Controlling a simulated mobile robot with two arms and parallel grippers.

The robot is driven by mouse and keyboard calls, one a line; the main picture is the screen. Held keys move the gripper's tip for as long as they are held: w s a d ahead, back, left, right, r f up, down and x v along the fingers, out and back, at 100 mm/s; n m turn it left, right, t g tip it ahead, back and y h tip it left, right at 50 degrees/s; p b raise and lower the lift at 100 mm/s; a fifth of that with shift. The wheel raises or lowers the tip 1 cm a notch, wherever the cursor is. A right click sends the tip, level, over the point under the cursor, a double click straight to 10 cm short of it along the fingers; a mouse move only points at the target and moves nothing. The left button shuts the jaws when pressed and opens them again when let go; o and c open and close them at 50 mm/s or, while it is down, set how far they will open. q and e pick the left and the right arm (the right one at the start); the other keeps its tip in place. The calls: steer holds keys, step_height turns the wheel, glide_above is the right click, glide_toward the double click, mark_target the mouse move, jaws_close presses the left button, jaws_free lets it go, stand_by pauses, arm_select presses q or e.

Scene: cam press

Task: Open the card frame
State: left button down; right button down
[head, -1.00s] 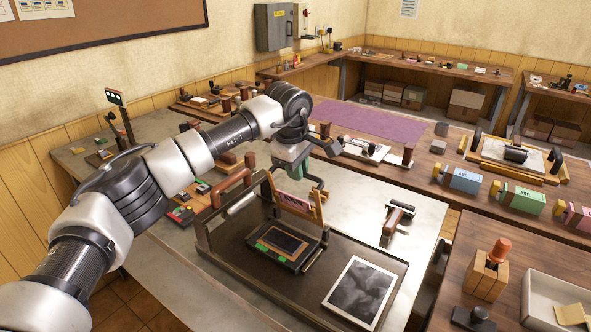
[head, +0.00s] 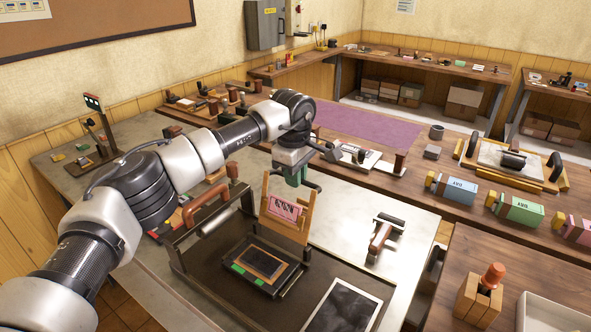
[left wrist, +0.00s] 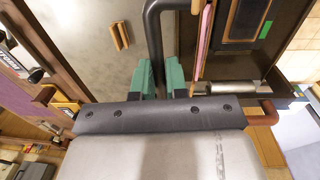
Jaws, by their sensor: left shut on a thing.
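The card frame (head: 268,229) is a wooden frame with a pink card (head: 285,208) in it. It stands raised, nearly upright, at the back edge of a black bed (head: 260,265) with a brown panel and green tabs. In the left wrist view the frame (left wrist: 204,45) shows edge-on, right of the fingers. My left gripper (head: 299,176) is behind the frame's top. My right gripper is not in view.
The press tray (head: 215,290) has a raised side rail with a roller (head: 218,221) on the left. A dark picture sheet (head: 343,308) lies at front right. A wooden-handled tool (head: 381,236) lies on the metal bench (head: 418,222). A wooden block with an orange-topped tool (head: 480,295) stands at right.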

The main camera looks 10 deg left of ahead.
arm_select(q)
steer(key=shift+f, duration=0.4)
steer(key=c, duration=1.1)
jaws_free()
steer(key=shift+s+r, duration=0.15)
steer(key=shift+c, duration=0.2)
steer(key=shift+r, duration=0.1)
step_height(320, 180, up, 11)
steer(key=b, duration=0.1)
steer(key=shift+s+b, duration=0.15)
steer(key=shift+b, duration=0.2)
steer(key=shift+a+f, duration=0.1)
steer(key=shift+f, duration=0.1)
